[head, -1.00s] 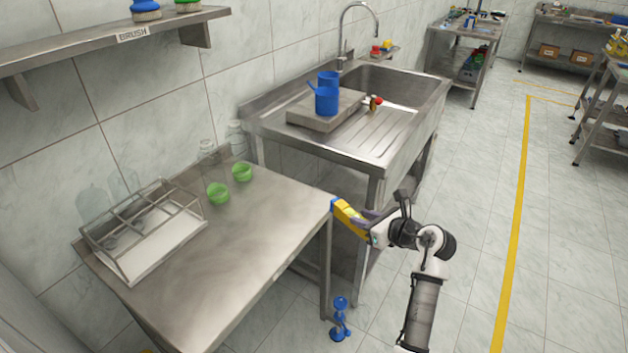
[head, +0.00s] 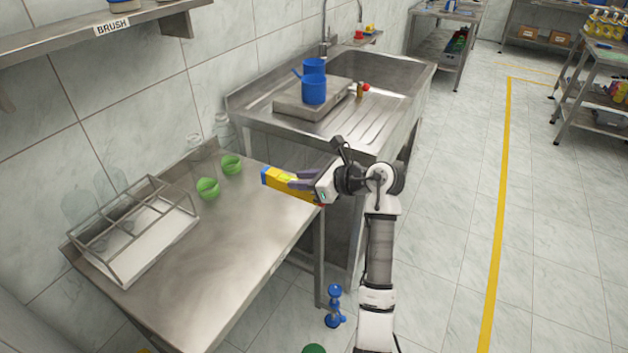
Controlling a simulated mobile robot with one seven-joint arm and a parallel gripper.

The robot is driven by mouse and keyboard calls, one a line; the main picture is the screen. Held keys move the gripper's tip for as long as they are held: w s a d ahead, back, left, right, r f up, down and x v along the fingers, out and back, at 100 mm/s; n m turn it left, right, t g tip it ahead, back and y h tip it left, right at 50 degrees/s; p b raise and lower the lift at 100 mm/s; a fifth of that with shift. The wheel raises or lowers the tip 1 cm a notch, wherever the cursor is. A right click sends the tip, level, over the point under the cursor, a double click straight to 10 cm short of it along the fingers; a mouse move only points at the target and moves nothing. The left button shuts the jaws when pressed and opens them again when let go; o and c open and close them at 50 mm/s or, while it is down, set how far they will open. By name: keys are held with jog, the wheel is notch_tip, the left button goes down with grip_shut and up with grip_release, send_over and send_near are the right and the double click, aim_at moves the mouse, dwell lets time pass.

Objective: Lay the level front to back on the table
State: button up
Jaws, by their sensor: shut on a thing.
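The level (head: 279,178) is a yellow bar with a blue end, in the head view near the middle. My gripper (head: 302,181) is shut on it from the right, and its grey-purple fingers cover part of the bar. The level points to the left and shows over the right end of the steel table (head: 225,255). I cannot tell how high it is above the table top, or whether it touches.
A wire rack on a white tray (head: 145,245) stands at the table's left. Two green cups (head: 208,188) (head: 231,165) and clear glass jars (head: 222,127) stand at the back. The table's middle and front are clear. A sink (head: 378,85) stands behind. A blue object (head: 334,305) is on the floor.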

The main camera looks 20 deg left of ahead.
aim_at(270, 178)
jog(key=b+x, duration=0.1)
jog(key=x, duration=0.4)
jog(key=b+x, duration=0.1)
jog(key=x, duration=0.4)
jog(key=shift+a+r, duration=0.15)
jog(key=shift+a, duration=0.1)
notch_tip(270, 178, down, 4)
jog(key=b, duration=0.2)
jog(key=shift+w+b, duration=0.1)
jog(key=shift+b, duration=0.25)
jog(key=shift+f+b, duration=0.55)
jog(key=shift+f, duration=0.4)
jog(key=shift+f, duration=0.15)
jog(key=shift+f+b, duration=0.3)
jog(key=o, duration=1.1)
